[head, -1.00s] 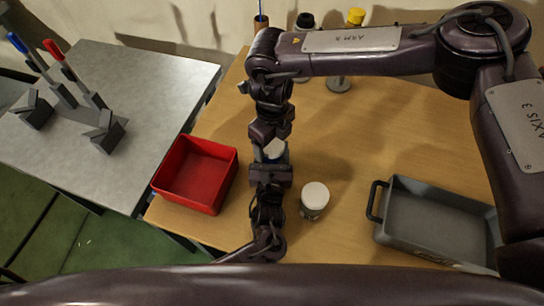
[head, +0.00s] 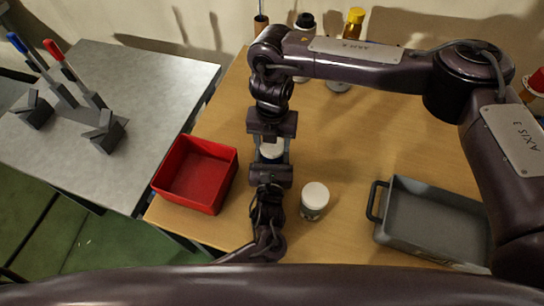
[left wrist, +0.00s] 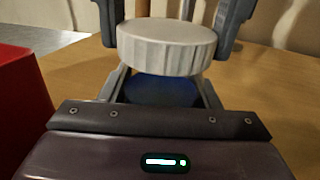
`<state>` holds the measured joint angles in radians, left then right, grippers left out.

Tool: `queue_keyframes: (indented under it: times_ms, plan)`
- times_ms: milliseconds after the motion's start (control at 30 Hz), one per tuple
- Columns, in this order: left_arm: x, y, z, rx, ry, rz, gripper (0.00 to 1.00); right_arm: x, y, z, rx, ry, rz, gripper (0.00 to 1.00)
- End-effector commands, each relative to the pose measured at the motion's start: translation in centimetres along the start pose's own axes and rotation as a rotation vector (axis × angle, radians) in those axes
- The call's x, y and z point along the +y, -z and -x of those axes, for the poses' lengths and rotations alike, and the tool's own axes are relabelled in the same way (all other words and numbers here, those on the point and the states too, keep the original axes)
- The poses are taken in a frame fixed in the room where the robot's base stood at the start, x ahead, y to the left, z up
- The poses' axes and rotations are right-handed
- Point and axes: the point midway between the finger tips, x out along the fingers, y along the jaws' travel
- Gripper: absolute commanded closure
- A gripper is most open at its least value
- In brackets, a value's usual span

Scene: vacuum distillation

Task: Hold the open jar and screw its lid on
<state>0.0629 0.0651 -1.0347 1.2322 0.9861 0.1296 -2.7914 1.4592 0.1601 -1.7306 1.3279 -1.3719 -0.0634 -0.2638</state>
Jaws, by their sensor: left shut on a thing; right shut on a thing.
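The jar (left wrist: 160,92) shows as a blue body between the fingers of my left gripper (head: 271,164), above the table. It also shows in the left wrist view, mostly hidden by the lid and fingers. The white ribbed lid (head: 272,149) is directly above the blue body and also fills the middle of the left wrist view (left wrist: 167,47). My right gripper (head: 271,139) comes from above, its dark fingers on both sides of the lid, shut on it. My left gripper is shut on the jar from below. I cannot tell how far the lid is threaded.
A second white-capped jar (head: 314,199) stands close on the right. A red bin (head: 196,174) is on the left, a grey tray (head: 430,220) on the right. Bottles with black (head: 305,20) and yellow (head: 355,15) caps stand behind. Open table lies between the second jar and the bottles.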

Motion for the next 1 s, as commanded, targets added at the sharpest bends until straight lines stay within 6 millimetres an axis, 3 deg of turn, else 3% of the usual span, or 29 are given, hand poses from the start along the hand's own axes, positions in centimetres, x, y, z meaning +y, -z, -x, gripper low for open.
queue_keyframes:
  times_ms: [400,500,667,700,867,1000]
  plan:
    - [0.09,0.00,-0.01,0.000,-0.002,0.000,1.00,-0.06,0.00,-0.07,-0.001,0.001,-0.972,0.73]
    - [0.09,0.00,-0.02,0.000,-0.002,0.000,1.00,-0.05,0.01,-0.08,-0.001,0.001,-1.132,0.73]
    - [0.10,0.00,-0.02,0.000,-0.002,0.000,1.00,-0.04,0.02,-0.08,-0.001,0.001,-1.130,0.73]
    - [0.10,0.00,-0.02,0.000,-0.002,0.000,1.00,-0.04,0.02,-0.08,-0.001,0.001,-1.129,0.40]
    - [0.09,0.00,-0.02,0.000,-0.002,0.000,1.00,-0.01,0.02,-0.07,-0.001,0.000,-1.127,0.20]
    - [0.07,0.00,-0.02,0.000,-0.002,-0.001,1.00,0.00,0.03,-0.06,-0.001,0.000,-1.127,0.20]
